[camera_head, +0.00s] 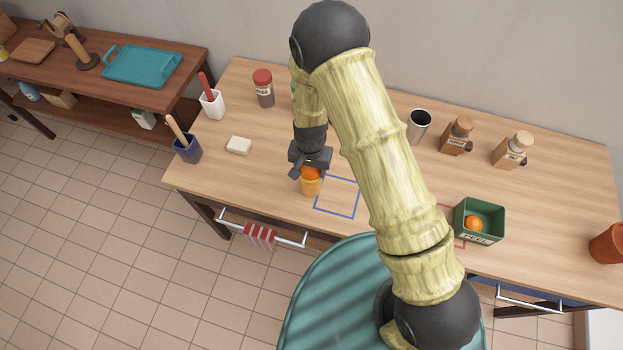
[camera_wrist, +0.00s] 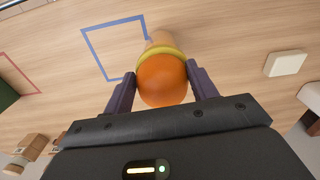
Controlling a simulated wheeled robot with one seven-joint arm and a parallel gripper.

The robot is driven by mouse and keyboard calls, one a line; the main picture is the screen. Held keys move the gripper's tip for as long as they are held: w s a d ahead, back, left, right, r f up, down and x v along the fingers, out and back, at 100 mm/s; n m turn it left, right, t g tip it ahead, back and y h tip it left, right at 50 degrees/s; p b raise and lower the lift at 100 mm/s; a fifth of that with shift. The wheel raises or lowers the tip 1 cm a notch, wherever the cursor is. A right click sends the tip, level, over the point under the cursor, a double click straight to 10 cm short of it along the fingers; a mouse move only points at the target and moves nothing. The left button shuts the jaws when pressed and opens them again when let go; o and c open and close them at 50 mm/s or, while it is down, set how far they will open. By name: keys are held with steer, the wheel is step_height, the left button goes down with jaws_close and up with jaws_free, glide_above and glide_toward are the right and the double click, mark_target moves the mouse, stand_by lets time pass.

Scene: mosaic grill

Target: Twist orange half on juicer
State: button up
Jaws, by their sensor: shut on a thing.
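An orange half (camera_head: 311,174) sits in my gripper (camera_head: 309,167), dome side toward the wrist. Directly beneath it is a yellow juicer (camera_head: 310,188) on the table, left of the blue square outline. In the wrist view, the orange (camera_wrist: 162,82) is between the two dark fingers of my gripper (camera_wrist: 161,74), which are shut on its sides. The yellow rim (camera_wrist: 160,51) of the juicer shows just beyond the orange, seemingly touching it. The juicer's cone is hidden by the orange.
A green box (camera_head: 479,241) marked PEEL, with an orange piece (camera_head: 473,224) inside, stands to the right. A metal cup (camera_head: 419,125) and two wooden-topped jars (camera_head: 457,135) are behind it. A blue square outline (camera_head: 337,197) beside the juicer is empty. A white block (camera_head: 239,145) lies left.

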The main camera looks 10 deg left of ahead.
steer(key=shift+s, duration=0.1)
steer(key=shift+r+p, duration=1.95)
steer(key=shift+r, duration=0.7)
steer(key=shift+f, duration=0.1)
